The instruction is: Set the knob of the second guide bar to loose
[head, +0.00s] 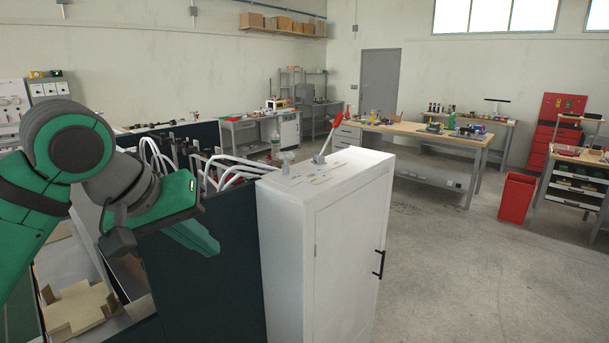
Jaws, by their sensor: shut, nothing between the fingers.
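My gripper (119,241) is at the left, at the end of my green arm, over the machine's inner side behind a dark panel (205,280). It is shut and holds nothing; its fingertips are hard to make out. White bent bars (228,170) and dark small clamps show behind the panel, right of my gripper and farther back. I cannot tell which part is the second guide bar. Its knob and the knob's setting cannot be made out.
A white cabinet (325,240) stands right of the panel, with a red-handled lever (328,135) and a small grey fitting (287,160) on top. A flat cardboard blank (78,307) lies low at the left. The floor (470,270) at the right is clear; a red bin (517,194) stands beyond.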

